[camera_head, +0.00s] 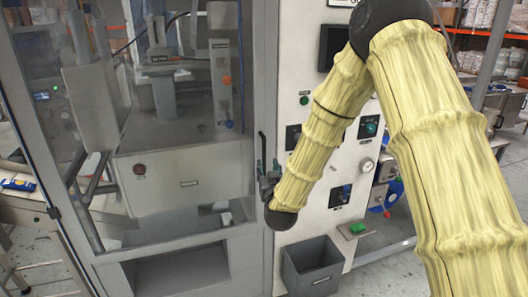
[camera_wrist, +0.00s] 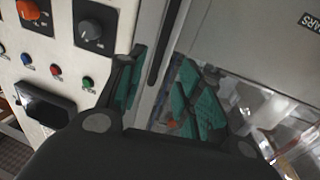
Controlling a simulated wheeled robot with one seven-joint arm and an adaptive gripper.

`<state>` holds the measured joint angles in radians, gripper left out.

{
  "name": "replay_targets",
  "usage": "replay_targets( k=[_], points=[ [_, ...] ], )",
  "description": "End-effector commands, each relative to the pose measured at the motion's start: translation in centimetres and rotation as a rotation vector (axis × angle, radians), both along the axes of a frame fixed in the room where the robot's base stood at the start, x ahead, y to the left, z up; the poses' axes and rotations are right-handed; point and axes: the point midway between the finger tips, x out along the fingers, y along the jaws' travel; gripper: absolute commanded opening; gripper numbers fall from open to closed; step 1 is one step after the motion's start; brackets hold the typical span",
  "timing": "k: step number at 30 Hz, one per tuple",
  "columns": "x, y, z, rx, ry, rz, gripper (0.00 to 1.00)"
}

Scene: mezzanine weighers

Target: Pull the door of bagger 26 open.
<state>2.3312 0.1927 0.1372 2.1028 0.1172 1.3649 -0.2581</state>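The bagger door (camera_head: 195,140) is a clear pane in a grey frame, and it looks shut in the head view. Its dark upright handle (camera_head: 262,148) is on the door's right side, beside the white control cabinet. In the wrist view the handle (camera_wrist: 166,45) is a slim dark bar. My gripper (camera_head: 268,182) is at the lower part of the handle. In the wrist view my gripper (camera_wrist: 160,95) has its green-padded fingers apart, with the handle's end showing in the gap between them. Whether a pad touches the handle cannot be told. The bagger's number is not readable.
The white control cabinet (camera_head: 322,110) with knobs and buttons stands right of the door, behind my arm. A grey bin (camera_head: 313,266) hangs low on it. Shelving stands behind.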

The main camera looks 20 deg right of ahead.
Motion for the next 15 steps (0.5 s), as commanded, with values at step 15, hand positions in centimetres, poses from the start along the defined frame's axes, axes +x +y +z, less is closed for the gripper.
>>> replay_targets(
  k=[15],
  points=[
    [7.1,-1.1,0.3,0.001,0.001,0.000,0.35]
  ],
)
